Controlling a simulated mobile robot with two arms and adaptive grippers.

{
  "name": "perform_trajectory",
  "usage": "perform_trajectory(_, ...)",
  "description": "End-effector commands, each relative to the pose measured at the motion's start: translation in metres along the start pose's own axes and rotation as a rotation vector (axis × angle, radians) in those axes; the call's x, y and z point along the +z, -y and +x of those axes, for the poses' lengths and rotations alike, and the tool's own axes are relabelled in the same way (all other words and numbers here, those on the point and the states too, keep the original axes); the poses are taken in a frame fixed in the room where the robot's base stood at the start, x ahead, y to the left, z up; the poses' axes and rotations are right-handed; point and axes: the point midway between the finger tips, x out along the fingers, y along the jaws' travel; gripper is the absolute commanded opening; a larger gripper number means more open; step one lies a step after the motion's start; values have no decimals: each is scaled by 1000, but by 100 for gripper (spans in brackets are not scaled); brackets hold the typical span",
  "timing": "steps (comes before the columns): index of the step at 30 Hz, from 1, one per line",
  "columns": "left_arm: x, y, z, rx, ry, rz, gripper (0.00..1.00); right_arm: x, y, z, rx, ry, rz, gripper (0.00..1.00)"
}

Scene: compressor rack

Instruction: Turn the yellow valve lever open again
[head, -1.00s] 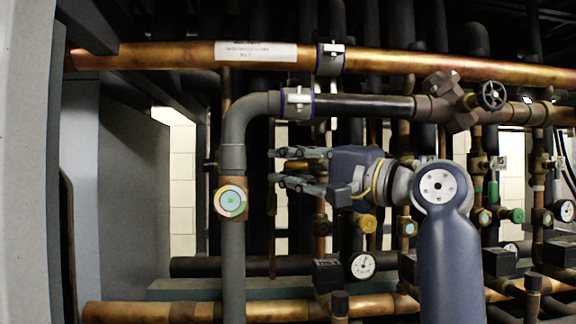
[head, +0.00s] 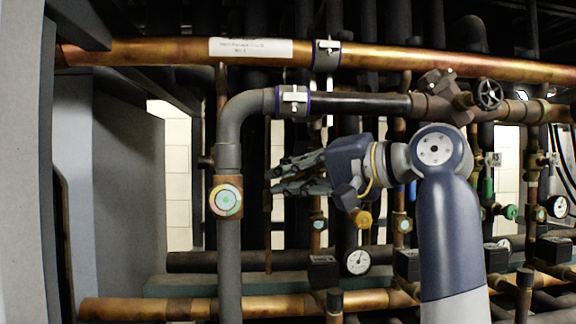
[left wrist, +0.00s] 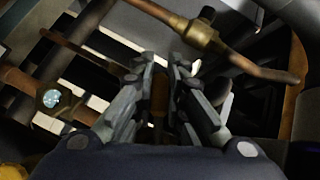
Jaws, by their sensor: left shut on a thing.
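My left gripper (head: 275,180) reaches leftward among the pipes in the head view, its fingers close together. In the left wrist view its fingers (left wrist: 160,68) are shut on a narrow, dull amber-brown piece (left wrist: 159,95). From its place I take this piece for the yellow valve lever. Most of it is hidden by the fingers, and in the head view I cannot make it out clearly. How far the lever is turned cannot be told. My right gripper is not in view.
A grey elbow pipe (head: 229,260) with a round green-faced gauge (head: 226,199) stands left of the fingers. A copper pipe (head: 150,53) crosses above. A white dial gauge (head: 357,262) sits below my wrist. A brass fitting (left wrist: 199,34) lies beyond the fingers in the left wrist view.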

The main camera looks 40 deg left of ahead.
Motion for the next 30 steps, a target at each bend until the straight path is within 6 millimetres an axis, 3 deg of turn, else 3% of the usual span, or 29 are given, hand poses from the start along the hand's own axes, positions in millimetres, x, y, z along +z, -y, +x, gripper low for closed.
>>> perform_trajectory(12, 2, -14, -2, 149, 46, -141, 0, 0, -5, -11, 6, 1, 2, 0)
perform_trajectory(29, 3, -18, -2, 171, 54, -161, 0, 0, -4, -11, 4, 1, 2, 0)
perform_trajectory(30, 3, -18, -2, 171, 54, -161, 21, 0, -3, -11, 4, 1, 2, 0)
